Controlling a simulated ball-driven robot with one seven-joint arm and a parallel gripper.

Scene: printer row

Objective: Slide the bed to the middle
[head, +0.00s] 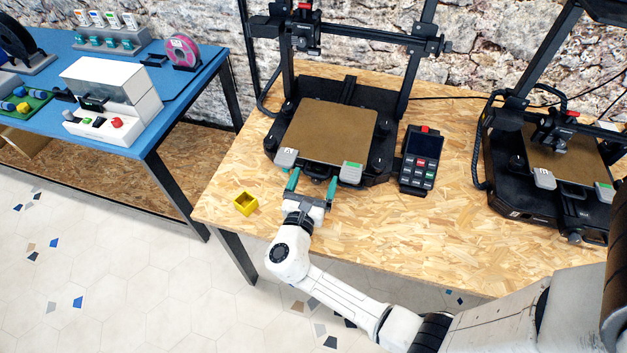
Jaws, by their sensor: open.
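The bed (328,132) is a brown plate on the black printer in the middle of the head view. A grey tab (286,158) sits at its front left corner and a grey tab with a green patch (351,171) at its front right. My gripper (312,183) is open, with teal fingers, just in front of the bed's front edge, between the two tabs. The left finger is close below the grey left tab. I cannot tell whether either finger touches the bed or the printer.
A black keypad (421,160) stands right of the printer. A second printer (550,165) is farther right. A blue table (140,150) with a white machine (105,98) is at left. The wooden tabletop's front right is clear.

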